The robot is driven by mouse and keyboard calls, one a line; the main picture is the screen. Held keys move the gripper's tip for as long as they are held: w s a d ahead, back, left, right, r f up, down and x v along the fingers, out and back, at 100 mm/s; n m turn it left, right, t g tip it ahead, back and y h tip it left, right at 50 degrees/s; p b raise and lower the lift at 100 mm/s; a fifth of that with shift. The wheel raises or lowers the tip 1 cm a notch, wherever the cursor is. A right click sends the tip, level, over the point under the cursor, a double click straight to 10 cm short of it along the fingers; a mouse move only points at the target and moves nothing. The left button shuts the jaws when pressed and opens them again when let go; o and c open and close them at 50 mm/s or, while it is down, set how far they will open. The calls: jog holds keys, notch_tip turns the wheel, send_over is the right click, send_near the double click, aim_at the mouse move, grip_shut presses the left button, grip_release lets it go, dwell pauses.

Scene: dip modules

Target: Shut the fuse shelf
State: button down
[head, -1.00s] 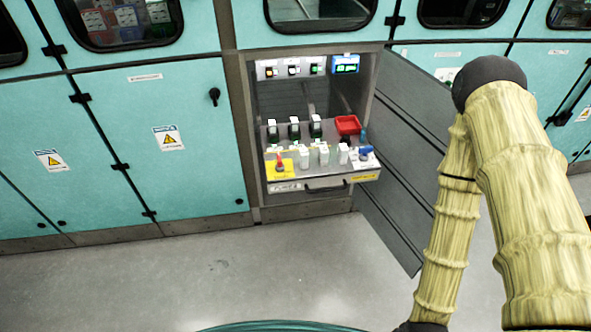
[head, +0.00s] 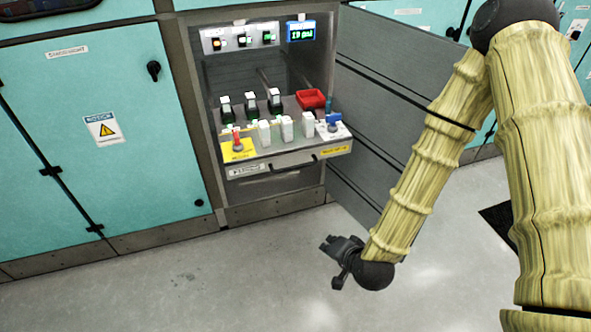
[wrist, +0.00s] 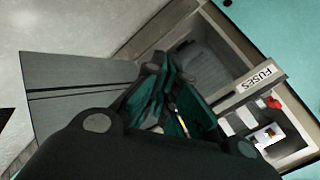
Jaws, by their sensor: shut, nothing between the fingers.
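The fuse shelf (head: 270,170) is pulled out of the open cabinet bay. It carries several black and white fuse holders, a red tray (head: 310,99), a red switch (head: 237,140) and a blue switch (head: 333,122). A dark handle runs along its front. The shelf front with a FUSES label (wrist: 258,80) shows in the wrist view. My gripper (head: 335,262) is in front of and below the shelf, apart from it, over the floor. It is shut and empty. In the wrist view the gripper (wrist: 172,112) hides part of the bay.
The grey cabinet door (head: 385,100) stands open at the right of the bay, close to my arm. A panel with lit buttons and a display (head: 302,31) sits above the shelf. Teal cabinets (head: 90,110) flank the bay. The grey floor (head: 200,285) in front is clear.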

aim_at(295, 155)
jog(key=w+a+r+m+t+y+b, duration=0.1)
jog(key=w+a+r+m+t+b, duration=0.3)
jog(key=w+b, duration=0.35)
jog(key=w+a+r+m+t+y+b, duration=0.1)
jog(key=w+r+m+t+b, duration=0.2)
jog(key=w+r+t+b, duration=0.45)
jog(key=w+a+g+b, duration=0.1)
jog(key=w, duration=0.2)
jog(key=w+a+f+g+b, duration=0.1)
jog(key=w+a+b, duration=0.1)
jog(key=w, duration=0.2)
jog(key=w+a+g+b, duration=0.1)
jog(key=w+b, duration=0.1)
jog(key=w, duration=0.1)
jog(key=shift+w+a+f, duration=0.15)
jog(key=shift+w+f, duration=0.1)
jog(key=shift+w, duration=0.1)
jog(key=shift+w+a+r, duration=0.1)
jog(key=shift+w, duration=0.3)
